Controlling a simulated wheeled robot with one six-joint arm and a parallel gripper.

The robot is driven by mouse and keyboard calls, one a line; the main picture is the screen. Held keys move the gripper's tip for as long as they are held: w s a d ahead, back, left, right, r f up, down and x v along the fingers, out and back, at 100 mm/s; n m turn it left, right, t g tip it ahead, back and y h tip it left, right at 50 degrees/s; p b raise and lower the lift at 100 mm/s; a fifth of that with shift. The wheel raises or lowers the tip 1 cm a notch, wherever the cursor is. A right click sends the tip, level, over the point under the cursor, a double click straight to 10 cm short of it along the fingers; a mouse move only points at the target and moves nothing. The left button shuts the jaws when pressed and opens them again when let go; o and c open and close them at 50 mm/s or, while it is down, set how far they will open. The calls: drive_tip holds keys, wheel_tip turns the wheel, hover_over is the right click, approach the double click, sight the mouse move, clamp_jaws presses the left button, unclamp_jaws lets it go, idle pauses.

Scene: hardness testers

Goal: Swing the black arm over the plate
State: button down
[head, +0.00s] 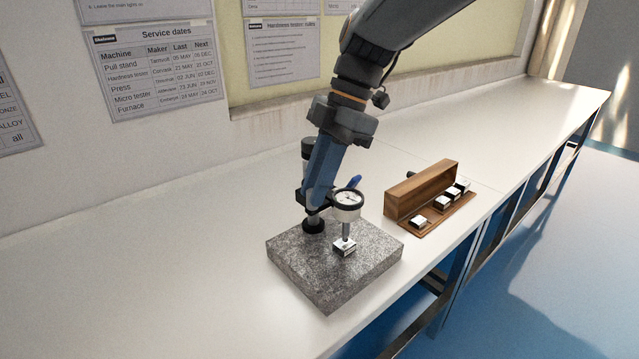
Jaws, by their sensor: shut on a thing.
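The grey speckled stone plate (289,263) lies on the bench. A post with a black top (308,147) and a black foot (313,226) stands at its back. The black arm (301,197) sits partway up the post, largely hidden by my gripper. It carries a round white dial (347,198) with a blue lever (355,181). The dial's stem points down over the plate, above a small metal block (345,247); whether they touch is unclear. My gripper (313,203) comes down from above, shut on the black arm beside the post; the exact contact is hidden.
An open wooden box (422,189) with several small metal blocks (446,202) stands right of the plate, close to the bench's front edge. The white bench (150,265) is clear on the left and far right. Wall notices (160,65) hang behind.

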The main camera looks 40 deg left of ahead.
drive_tip(key=c, duration=1.6)
unclamp_jaws()
drive_tip(key=shift+c, duration=0.2)
drive_tip(key=v, duration=0.8)
drive_tip(key=shift+b, duration=0.3)
drive_tip(key=shift+d+f, duration=0.1)
